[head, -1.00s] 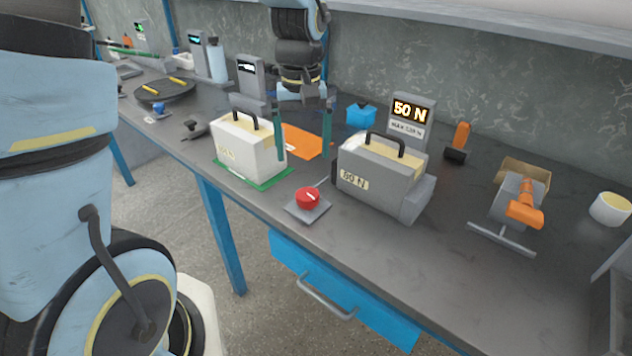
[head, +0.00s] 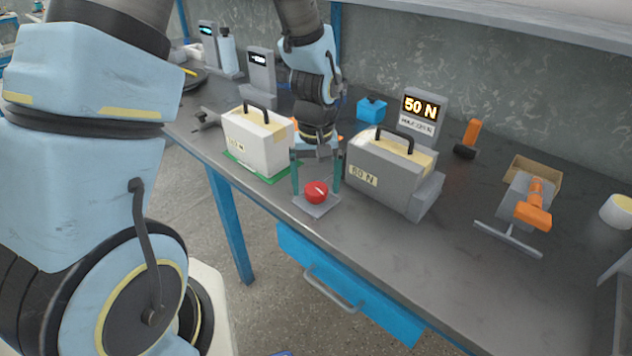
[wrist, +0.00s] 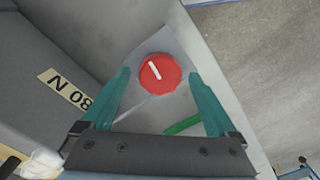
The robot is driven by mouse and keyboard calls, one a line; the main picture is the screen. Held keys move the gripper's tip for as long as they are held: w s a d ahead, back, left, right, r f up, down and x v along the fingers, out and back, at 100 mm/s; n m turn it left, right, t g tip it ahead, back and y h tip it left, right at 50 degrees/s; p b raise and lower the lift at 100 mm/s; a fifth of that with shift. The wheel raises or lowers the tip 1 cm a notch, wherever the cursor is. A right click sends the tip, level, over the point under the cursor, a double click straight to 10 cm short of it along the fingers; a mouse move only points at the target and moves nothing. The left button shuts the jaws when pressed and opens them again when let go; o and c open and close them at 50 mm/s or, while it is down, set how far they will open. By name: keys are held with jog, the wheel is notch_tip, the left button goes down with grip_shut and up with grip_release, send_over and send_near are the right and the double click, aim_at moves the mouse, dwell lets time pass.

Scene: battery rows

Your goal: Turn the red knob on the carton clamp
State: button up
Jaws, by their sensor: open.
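The red knob (head: 316,191) has a white pointer line and sits on a small grey plate (head: 312,209) near the table's front edge. My gripper (head: 316,188) is open above the knob, with one green finger to each side of it in the head view. In the wrist view the red knob (wrist: 160,73) lies just beyond the fingertips of my gripper (wrist: 158,76), roughly centred between them. No contact shows.
A white case (head: 257,140) on a green mat (head: 240,165) stands left of the knob. An orange-handled clamp (head: 520,207) and an open cardboard box (head: 535,172) are at the right. A blue drawer (head: 350,285) hangs below the table edge.

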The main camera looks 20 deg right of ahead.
jog(key=shift+c, duration=0.3)
jog(key=c, duration=1.3)
jog(key=shift+m, duration=0.3)
jog(key=m+p, duration=0.1)
jog(key=m, duration=0.3)
jog(key=shift+m, duration=0.3)
jog(key=m+p, duration=0.1)
jog(key=m, duration=0.4)
jog(key=shift+d, duration=0.1)
jog(key=shift+m, duration=0.4)
jog(key=o, duration=1.4)
jog(key=shift+c, duration=0.2)
